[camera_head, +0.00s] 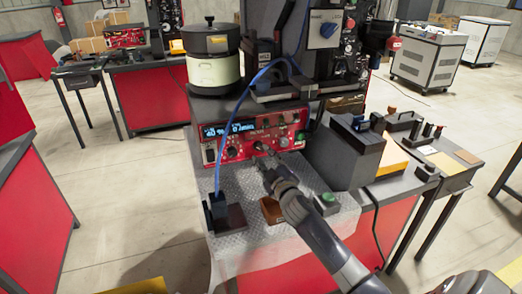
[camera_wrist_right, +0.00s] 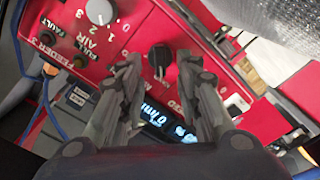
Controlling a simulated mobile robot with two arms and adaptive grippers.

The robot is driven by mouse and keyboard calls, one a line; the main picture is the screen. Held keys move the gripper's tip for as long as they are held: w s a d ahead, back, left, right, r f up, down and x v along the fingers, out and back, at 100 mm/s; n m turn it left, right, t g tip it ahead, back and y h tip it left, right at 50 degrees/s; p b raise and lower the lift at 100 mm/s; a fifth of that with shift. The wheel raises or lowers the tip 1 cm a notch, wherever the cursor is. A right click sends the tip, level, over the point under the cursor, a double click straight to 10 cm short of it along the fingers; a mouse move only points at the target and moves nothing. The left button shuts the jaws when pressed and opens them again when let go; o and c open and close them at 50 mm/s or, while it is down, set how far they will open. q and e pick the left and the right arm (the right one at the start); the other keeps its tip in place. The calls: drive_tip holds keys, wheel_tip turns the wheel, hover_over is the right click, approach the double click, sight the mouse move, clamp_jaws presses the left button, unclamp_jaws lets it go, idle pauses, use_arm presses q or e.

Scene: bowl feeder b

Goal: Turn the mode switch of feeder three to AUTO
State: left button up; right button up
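The red control panel (camera_head: 285,118) of the feeder sits below the bowl, with a lit blue display (camera_head: 229,128). In the right wrist view the panel (camera_wrist_right: 218,38) carries a "FEEDER 3" label (camera_wrist_right: 55,46). A black knob (camera_wrist_right: 159,56) with a pale pointer lies between my right fingertips; it looks like the mode switch, but its position labels are not readable. My right gripper (camera_head: 262,158) is in front of the panel. In the wrist view the gripper (camera_wrist_right: 159,68) is open, fingers on either side of the knob, with gaps visible. My left gripper is not in view.
A grey air knob (camera_wrist_right: 99,10) sits beside the black knob. A blue cable (camera_head: 222,150) arcs past the panel's left side. A green button box (camera_head: 327,203) and brown block (camera_head: 272,209) rest on the silver mat (camera_head: 240,183). A dark grey box (camera_head: 345,157) stands to the right.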

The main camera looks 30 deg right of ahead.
sight(260, 150)
drive_tip(key=x, duration=0.4)
drive_tip(key=shift+w, duration=0.15)
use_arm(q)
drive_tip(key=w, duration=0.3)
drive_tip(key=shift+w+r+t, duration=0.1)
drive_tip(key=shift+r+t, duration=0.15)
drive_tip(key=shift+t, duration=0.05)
use_arm(e)
drive_tip(key=shift+w+f, duration=0.1)
drive_tip(key=shift+w, duration=0.05)
drive_tip(key=shift+c, duration=0.3)
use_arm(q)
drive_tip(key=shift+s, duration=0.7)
use_arm(e)
drive_tip(key=c, duration=0.6)
